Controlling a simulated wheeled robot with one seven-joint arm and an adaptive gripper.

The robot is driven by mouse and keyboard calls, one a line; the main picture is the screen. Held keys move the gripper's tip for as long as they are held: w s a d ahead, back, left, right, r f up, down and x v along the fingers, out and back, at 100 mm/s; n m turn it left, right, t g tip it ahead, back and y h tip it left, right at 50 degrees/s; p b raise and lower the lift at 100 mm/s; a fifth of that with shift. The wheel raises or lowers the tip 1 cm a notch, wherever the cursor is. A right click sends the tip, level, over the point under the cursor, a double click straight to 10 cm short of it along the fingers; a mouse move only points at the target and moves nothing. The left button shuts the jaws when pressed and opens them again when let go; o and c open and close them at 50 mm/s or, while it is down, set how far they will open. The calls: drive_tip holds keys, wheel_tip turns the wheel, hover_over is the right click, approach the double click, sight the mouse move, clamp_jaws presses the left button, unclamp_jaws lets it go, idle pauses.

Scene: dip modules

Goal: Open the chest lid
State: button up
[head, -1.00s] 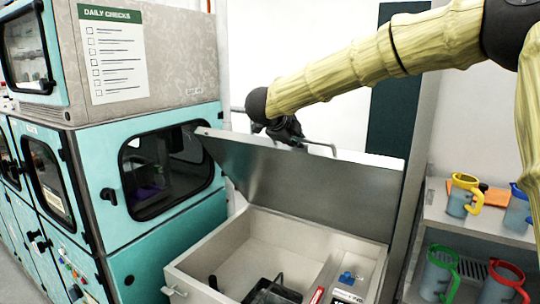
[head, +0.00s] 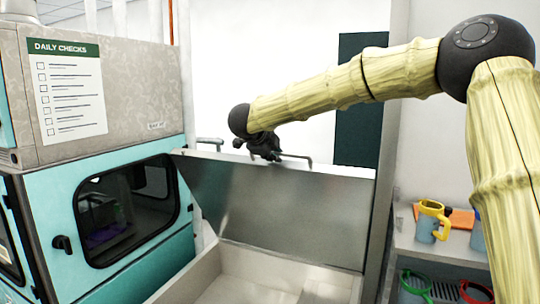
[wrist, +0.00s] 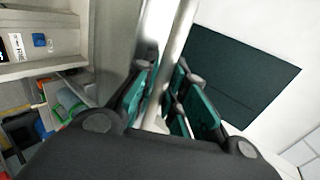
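The chest (head: 325,288) is a pale box at the bottom middle of the head view. Its grey metal lid (head: 270,205) stands raised at the back, steeply tilted, with the inside of the box uncovered. A metal bar handle (head: 297,157) runs along the lid's top edge. My gripper (head: 265,150) is at this handle, at the lid's upper edge. In the wrist view the handle bar (wrist: 182,30) passes between the teal finger pads, which sit close on both sides of it. The exact contact is partly hidden by the gripper body.
A teal cabinet (head: 125,262) with a dark window stands at the left, a checklist (head: 68,88) above it. At the right, a shelf (head: 405,243) holds a yellow-handled mug (head: 428,222) and other mugs. A white wall and dark green panel (head: 358,110) are behind the lid.

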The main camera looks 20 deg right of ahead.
drive_tip(key=o, duration=0.3)
drive_tip(key=shift+d, duration=0.1)
drive_tip(key=shift+o, duration=0.2)
drive_tip(key=v, duration=1.2)
drive_tip(key=shift+d, duration=0.1)
